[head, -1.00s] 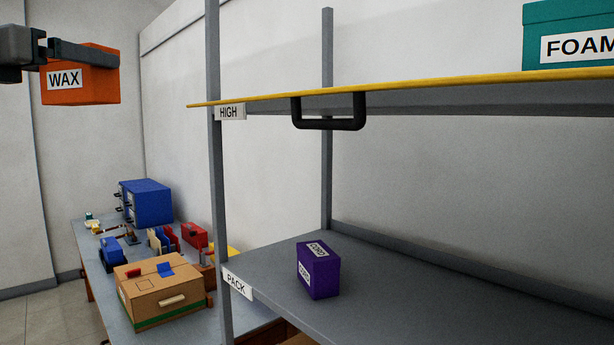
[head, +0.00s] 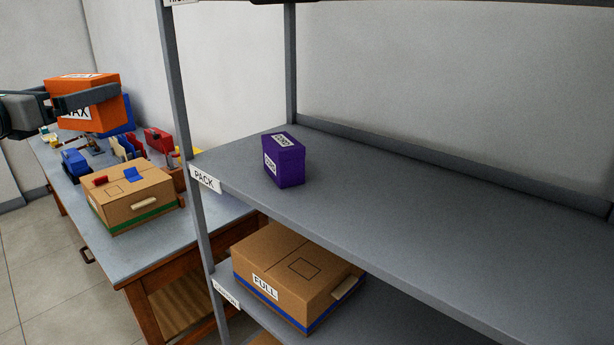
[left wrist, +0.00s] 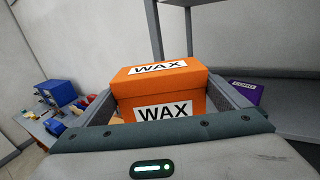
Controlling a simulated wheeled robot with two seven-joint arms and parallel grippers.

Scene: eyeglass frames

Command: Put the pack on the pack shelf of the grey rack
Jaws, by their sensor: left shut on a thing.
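My left gripper (head: 88,98) is shut on the orange WAX pack (head: 88,82) and holds it in the air at the left of the head view. In the left wrist view the orange pack (left wrist: 160,85) sits between the two fingers (left wrist: 168,108), its WAX labels facing up and toward the camera. The pack shelf (head: 420,225) of the grey rack, marked PACK (head: 206,179), is to the right of the gripper. A purple box (head: 285,160) stands upright near that shelf's left end. My right gripper is not in view.
A rack post (head: 178,100) stands between the held pack and the shelf. Below, a FULL carton (head: 290,275) sits on the lower shelf. A workbench (head: 110,250) at left bears a brown carton (head: 132,198) and several small items. The pack shelf is clear right of the purple box.

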